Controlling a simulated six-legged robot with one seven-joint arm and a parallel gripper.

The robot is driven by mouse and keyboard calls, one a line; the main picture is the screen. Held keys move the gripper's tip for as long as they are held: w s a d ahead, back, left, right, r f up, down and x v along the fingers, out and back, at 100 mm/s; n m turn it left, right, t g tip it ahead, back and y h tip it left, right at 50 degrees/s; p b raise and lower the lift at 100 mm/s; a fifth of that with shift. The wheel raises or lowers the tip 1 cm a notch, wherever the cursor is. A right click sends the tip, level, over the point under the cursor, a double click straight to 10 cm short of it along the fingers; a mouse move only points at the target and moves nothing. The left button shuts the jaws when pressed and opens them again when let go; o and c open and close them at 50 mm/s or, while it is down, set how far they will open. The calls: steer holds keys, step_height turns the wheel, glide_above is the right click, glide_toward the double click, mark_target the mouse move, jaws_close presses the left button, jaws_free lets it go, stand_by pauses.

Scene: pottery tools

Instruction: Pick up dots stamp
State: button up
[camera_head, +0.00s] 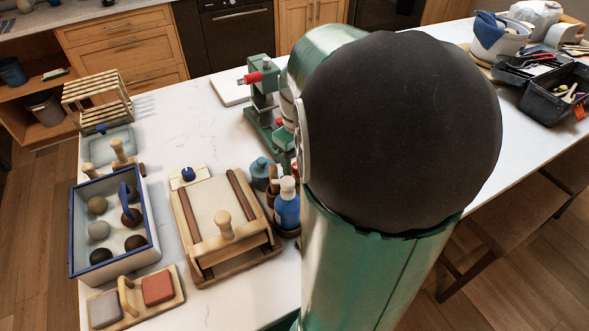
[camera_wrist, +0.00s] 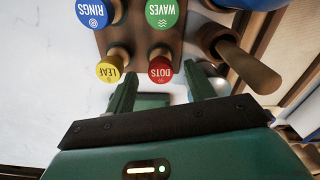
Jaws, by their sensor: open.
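The dots stamp (camera_wrist: 160,71) has a red round top with the word DOTS and a wooden body. In the wrist view it stands in a brown wooden rack (camera_wrist: 137,42). My gripper (camera_wrist: 161,78) is open. Its two green fingers lie left and right of the red top in the picture, with a gap on each side. I cannot tell whether the fingertips are level with the stamp. In the head view my arm hides the gripper, and I do not make out the dots stamp there.
The yellow leaf stamp (camera_wrist: 108,70) is close beside the left finger. The blue rings stamp (camera_wrist: 91,12) and green waves stamp (camera_wrist: 162,13) sit behind. The head view shows a blue-rimmed box (camera_head: 150,215) and a wooden press (camera_head: 235,262).

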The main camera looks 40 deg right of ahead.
steer(key=shift+w+f, duration=0.1)
steer(key=shift+f, duration=1.25)
steer(key=c, duration=1.1)
steer(key=shift+o, duration=0.2)
